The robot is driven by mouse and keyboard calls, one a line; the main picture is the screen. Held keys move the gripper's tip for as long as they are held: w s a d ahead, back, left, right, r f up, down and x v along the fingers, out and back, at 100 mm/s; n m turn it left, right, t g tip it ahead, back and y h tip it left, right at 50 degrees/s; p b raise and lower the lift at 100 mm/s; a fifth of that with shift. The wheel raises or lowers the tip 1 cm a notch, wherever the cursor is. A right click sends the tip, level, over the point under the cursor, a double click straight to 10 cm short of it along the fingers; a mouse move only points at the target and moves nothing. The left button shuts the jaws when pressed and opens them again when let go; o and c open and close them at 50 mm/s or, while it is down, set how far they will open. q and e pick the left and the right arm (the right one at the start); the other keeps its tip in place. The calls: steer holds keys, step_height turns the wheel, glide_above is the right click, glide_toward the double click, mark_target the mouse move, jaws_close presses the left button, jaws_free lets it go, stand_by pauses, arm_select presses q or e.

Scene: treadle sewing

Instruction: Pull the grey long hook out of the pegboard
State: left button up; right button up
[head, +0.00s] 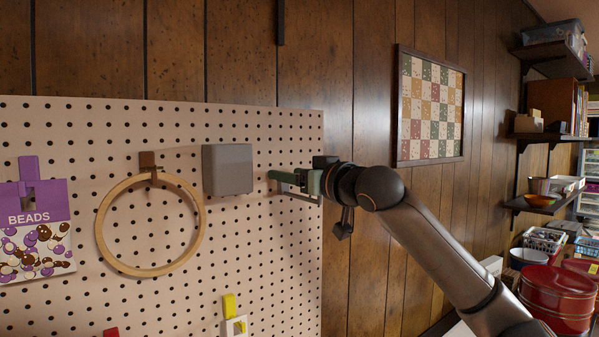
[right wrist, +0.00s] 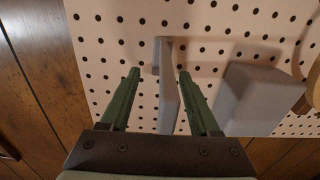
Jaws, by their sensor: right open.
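The grey long hook (right wrist: 169,100) is on the pegboard (head: 262,285) and sticks out from it. In the right wrist view it lies between the two green fingers of my right gripper (right wrist: 158,75), with a gap to each finger. In the head view my right gripper (head: 279,177) is near the board's right edge, and only part of the hook (head: 300,195) shows just below the fingers. The right gripper is open. No load hangs on the visible part of the hook. My left gripper is not in view.
A grey box (head: 228,169) is on the board just left of the hook; it also shows in the right wrist view (right wrist: 252,100). Further left hang a wooden hoop (head: 104,241) and a purple beads packet (head: 35,232). Wood-panelled wall lies to the right.

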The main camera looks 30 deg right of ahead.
steer(key=shift+c, duration=0.3)
jaws_close()
stand_by(0.3)
steer(key=c, duration=0.7)
jaws_free()
jaws_close()
steer(key=shift+s, duration=0.1)
stand_by(0.6)
steer(key=shift+s, duration=0.4)
steer(key=shift+s+d+b, duration=0.1)
steer(key=shift+s+b, duration=0.2)
